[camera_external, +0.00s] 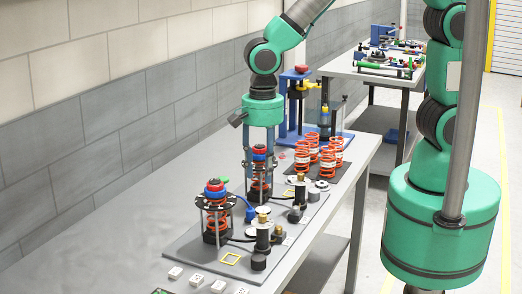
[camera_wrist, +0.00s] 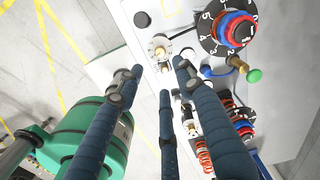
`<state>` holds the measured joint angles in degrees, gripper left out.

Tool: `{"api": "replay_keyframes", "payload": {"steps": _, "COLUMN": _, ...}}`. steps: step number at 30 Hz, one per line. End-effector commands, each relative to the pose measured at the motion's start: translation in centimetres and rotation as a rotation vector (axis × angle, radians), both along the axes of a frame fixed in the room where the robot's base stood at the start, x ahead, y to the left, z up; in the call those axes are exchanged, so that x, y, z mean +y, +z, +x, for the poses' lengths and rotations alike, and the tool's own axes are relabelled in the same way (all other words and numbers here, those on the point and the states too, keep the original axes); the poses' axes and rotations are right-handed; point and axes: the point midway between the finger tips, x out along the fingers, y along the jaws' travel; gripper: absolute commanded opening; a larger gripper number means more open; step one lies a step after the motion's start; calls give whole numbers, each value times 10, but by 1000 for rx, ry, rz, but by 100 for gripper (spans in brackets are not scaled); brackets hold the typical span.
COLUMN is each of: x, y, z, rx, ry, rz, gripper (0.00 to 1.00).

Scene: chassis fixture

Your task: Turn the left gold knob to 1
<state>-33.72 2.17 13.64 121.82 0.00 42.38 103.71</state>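A small gold knob (camera_wrist: 160,50) sits on a pale round disc on the board in the wrist view. It also shows at the near side of the board in the external view (camera_external: 262,217). A second gold knob (camera_wrist: 188,121) is lower in the wrist view, and farther back in the external view (camera_external: 300,180). My gripper (camera_wrist: 156,79) is open, with its dark fingers spread apart and nothing visible between them. In the wrist view its tips appear just below the first gold knob, apart from it. In the external view my gripper (camera_external: 259,165) overlaps the far spring assembly; its depth is unclear.
A black numbered dial with a red and blue knob (camera_wrist: 234,28) stands beside the first gold knob. A similar spring assembly (camera_wrist: 237,112) stands beyond. A gold stem with a green tip (camera_wrist: 253,75) sticks out between them. Orange springs (camera_external: 302,163) stand behind the board.

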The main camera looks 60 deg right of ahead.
Motion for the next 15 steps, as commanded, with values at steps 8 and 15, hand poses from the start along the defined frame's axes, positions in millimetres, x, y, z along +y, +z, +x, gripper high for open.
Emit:
{"api": "replay_keyframes", "payload": {"steps": 8, "x": -1, "y": -39, "z": -1, "rx": 2, "ry": 0, "rz": -2, "gripper": 37}}
{"api": "replay_keyframes", "payload": {"steps": 15, "x": -1, "y": -79, "z": -1, "rx": 2, "ry": 0, "rz": -2, "gripper": 37}}
